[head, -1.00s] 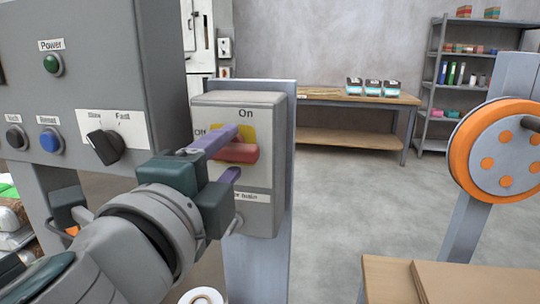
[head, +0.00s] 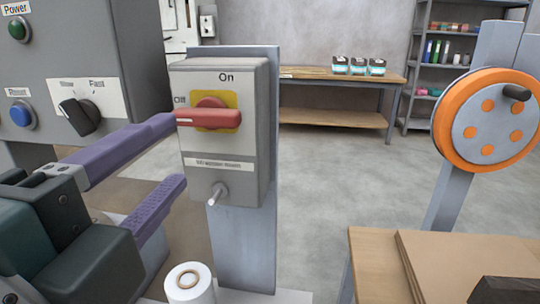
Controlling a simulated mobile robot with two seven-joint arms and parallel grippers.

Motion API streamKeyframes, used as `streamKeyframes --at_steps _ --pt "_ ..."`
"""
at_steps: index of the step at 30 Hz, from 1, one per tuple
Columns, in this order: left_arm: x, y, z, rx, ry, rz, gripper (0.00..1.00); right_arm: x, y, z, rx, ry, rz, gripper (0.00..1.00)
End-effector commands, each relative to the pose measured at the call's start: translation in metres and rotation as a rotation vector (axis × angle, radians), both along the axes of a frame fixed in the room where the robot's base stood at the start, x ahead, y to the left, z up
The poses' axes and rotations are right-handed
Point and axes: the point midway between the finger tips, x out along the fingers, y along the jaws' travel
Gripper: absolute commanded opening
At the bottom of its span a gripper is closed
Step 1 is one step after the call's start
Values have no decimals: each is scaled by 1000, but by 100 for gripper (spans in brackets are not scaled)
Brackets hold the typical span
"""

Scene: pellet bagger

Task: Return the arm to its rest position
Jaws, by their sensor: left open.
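My left gripper (head: 178,154) comes in from the lower left of the head view. Its two purple fingers are spread apart and nothing is between them. The upper fingertip is close to the left end of the red handle (head: 208,117); I cannot tell whether they touch. The handle lies horizontally across a yellow plate on the grey switch box (head: 252,150), pointing left toward the "Off" label. "On" is printed above it. My right gripper is not in view.
A grey control panel (head: 118,45) with a green button, a blue button and a black knob stands at the left. An orange wheel (head: 449,135) is at the right above a wooden table (head: 372,260). A white roll (head: 188,287) stands below the switch box. Open floor lies behind.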

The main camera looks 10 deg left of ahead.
Motion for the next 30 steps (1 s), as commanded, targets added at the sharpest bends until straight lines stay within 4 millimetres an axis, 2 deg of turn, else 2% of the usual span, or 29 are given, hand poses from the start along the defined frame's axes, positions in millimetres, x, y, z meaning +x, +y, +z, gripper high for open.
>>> streamKeyframes --at_steps 5,7,11,14,15,18,21,23,30 --pt "0 0 0 -3 2 2 55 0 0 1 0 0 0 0" --pt "0 7 2 -37 27 26 55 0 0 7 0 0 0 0" --pt "-6 44 1 -270 188 182 55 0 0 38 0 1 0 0" --pt "-29 75 -13 -558 404 379 55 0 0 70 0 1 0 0" --pt "-43 82 -20 -672 497 459 55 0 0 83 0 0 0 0" --pt "-85 84 -34 -915 723 641 55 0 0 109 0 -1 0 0" --pt "-129 73 -34 -1098 940 796 55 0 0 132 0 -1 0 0" --pt "-157 63 -28 -1186 1071 882 55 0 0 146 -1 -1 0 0" --pt "-158 62 53 -1187 1078 882 55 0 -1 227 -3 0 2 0"
